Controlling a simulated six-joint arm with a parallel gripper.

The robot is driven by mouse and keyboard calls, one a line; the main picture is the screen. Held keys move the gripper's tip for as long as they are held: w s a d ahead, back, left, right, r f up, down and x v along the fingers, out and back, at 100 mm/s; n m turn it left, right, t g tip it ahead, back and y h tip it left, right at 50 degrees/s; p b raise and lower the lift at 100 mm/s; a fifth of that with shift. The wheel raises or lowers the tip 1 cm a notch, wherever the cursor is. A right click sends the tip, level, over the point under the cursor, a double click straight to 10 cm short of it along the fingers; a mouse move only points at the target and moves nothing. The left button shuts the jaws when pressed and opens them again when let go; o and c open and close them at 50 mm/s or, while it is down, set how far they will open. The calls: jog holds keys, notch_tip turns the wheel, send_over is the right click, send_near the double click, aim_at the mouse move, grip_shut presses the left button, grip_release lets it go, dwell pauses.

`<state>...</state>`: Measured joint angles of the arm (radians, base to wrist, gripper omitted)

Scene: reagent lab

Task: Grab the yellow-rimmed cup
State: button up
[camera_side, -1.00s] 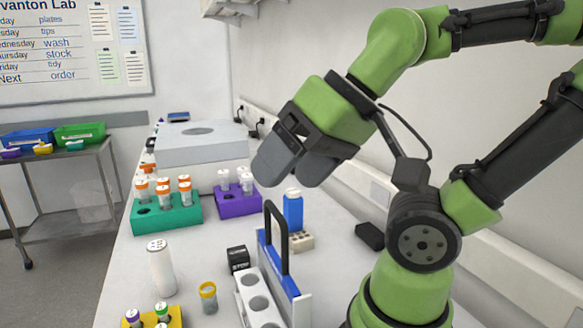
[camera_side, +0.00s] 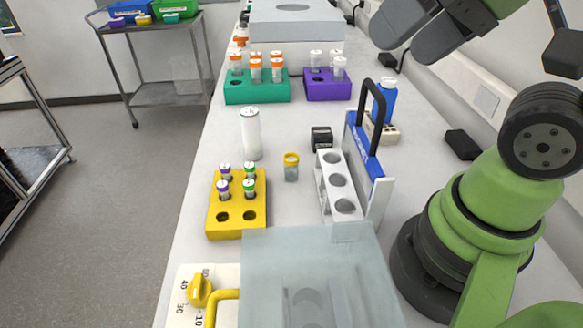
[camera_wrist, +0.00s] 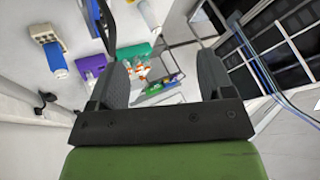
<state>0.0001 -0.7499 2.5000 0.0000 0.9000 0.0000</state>
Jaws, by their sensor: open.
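The yellow-rimmed cup (camera_side: 291,167) is a small clear cup with a yellow rim. It stands upright on the bench in the side view, between the white cylinder and the white rack. My gripper (camera_side: 418,32) is at the top right of the side view, high above the bench and well away from the cup. In the wrist view my gripper (camera_wrist: 162,85) shows two dark fingers spread apart with nothing held between them. I cannot make out the cup in the wrist view.
Around the cup stand a white cylinder (camera_side: 251,134), a black timer block (camera_side: 321,138), a white rack with a black handle (camera_side: 338,188) and a yellow tube rack (camera_side: 237,226). Green (camera_side: 257,94) and purple (camera_side: 328,91) tube racks stand farther back. A translucent box (camera_side: 315,270) is in front.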

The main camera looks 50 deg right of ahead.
jog(key=shift+c, duration=1.4)
jog(key=shift+w, duration=0.1)
